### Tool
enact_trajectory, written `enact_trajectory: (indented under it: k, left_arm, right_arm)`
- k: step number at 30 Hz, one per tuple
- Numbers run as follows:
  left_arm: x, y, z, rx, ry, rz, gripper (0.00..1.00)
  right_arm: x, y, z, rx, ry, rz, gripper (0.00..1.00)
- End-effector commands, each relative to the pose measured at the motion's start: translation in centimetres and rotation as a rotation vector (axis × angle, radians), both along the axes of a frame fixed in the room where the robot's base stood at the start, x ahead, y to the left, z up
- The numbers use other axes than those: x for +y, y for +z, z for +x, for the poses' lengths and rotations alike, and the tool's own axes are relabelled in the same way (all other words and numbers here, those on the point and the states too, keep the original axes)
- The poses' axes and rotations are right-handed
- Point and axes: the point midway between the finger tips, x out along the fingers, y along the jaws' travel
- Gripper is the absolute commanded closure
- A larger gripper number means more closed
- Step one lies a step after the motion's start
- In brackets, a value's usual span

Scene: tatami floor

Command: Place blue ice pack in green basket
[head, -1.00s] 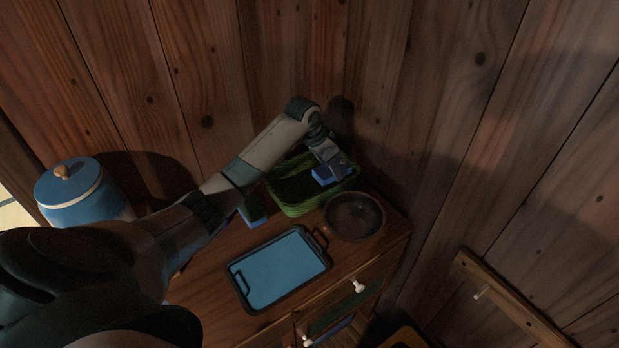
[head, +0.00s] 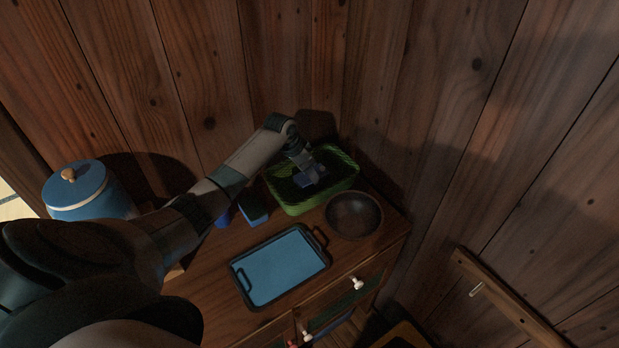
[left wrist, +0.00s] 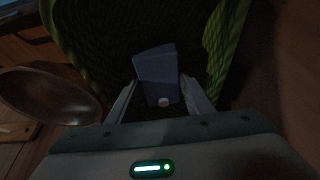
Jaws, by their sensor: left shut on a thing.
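The green basket (head: 312,203) stands at the back of the wooden cabinet top, against the wall. My left gripper (head: 309,174) reaches down into it, shut on the blue ice pack (head: 312,181). In the left wrist view the ice pack (left wrist: 158,72) is between the two fingers (left wrist: 160,95), with a small pale cap facing me. The green basket wall (left wrist: 225,40) shows around it. I cannot tell whether the pack touches the basket floor. My right gripper is in neither view.
A dark round bowl (head: 354,215) stands right of the basket. A blue tray with dark handles (head: 281,265) lies in front. A blue block (head: 253,212) and a dark blue item (head: 223,218) are left of the basket. A blue lidded pot (head: 85,192) stands far left.

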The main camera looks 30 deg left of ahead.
Motion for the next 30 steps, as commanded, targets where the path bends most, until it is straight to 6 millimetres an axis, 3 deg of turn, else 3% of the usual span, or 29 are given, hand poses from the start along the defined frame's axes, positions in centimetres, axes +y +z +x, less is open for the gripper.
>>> enact_trajectory:
  k: [7, 20, 21, 22, 23, 30]
  left_arm:
    - [-0.1, -2.3, 0.0, -0.001, 0.001, -0.001, 0.80]
    - [0.0, -2.8, 0.0, -0.001, 0.000, 0.000, 0.80]
    - [0.0, -2.8, 0.0, 0.000, 0.000, 0.000, 0.46]
    - [0.0, -2.8, 0.0, 0.000, 0.000, 0.000, 0.39]
    - [0.0, -2.8, 0.0, 0.000, 0.000, 0.000, 0.35]
    - [0.0, -2.8, 0.0, 0.000, 0.000, 0.000, 0.35]
  right_arm:
    - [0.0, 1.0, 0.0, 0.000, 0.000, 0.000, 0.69]
    - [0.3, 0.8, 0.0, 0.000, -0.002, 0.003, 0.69]
    - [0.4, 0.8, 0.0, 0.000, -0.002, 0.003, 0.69]
    - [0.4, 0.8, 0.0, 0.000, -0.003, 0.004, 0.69]
    - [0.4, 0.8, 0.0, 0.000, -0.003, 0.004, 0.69]
    - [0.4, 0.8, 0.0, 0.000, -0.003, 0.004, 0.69]
